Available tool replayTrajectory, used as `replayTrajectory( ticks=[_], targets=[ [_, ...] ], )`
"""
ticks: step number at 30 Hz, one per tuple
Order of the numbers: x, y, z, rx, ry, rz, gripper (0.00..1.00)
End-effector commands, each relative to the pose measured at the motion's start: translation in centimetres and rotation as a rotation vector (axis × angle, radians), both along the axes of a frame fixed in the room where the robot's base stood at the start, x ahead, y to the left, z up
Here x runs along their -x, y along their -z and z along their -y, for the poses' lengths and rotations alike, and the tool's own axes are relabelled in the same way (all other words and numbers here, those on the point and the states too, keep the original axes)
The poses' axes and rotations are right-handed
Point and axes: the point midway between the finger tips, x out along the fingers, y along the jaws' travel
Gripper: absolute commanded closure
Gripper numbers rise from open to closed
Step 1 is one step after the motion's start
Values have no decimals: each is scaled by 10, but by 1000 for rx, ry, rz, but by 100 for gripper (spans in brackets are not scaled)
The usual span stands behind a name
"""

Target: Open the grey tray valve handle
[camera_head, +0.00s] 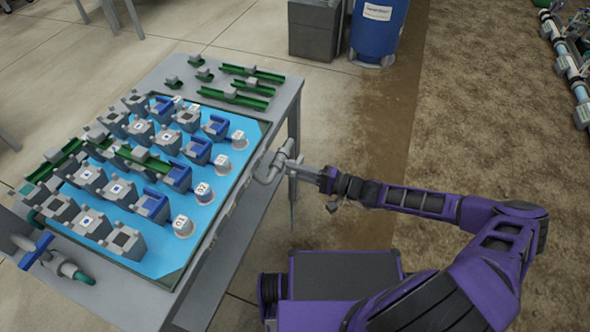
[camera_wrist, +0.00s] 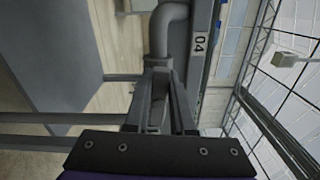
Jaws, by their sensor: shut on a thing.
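The grey tray valve (camera_head: 268,170) with its bent pipe sticks out from the right side of the table with the blue tray (camera_head: 165,262). My gripper (camera_head: 302,169) reaches it from the right and is shut on its grey handle. In the wrist view the bent grey pipe (camera_wrist: 168,32) rises just beyond the gripper (camera_wrist: 160,85), whose fingers are close around a grey part. The fingers hide most of the handle, so its exact angle is hard to tell.
The tray holds rows of grey and blue valve blocks with numbered white caps (camera_head: 183,226). Green-and-grey parts (camera_head: 245,90) lie at the table's back. A blue-handled valve (camera_head: 38,250) is at the front left. A blue barrel (camera_head: 378,30) stands behind.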

Motion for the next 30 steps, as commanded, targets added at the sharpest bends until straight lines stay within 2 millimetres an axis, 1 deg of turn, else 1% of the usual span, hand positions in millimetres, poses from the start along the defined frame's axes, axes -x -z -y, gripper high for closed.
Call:
replayTrajectory(
  ticks=[17,18,22,23,30],
  targets=[
    [-1,1,1,11,3,28,100],
    [-1,1,1,11,3,28,72],
    [-1,1,1,11,2,27,49],
    [0,1,1,11,2,27,48],
    [0,1,0,10,1,27,48]
  ],
)
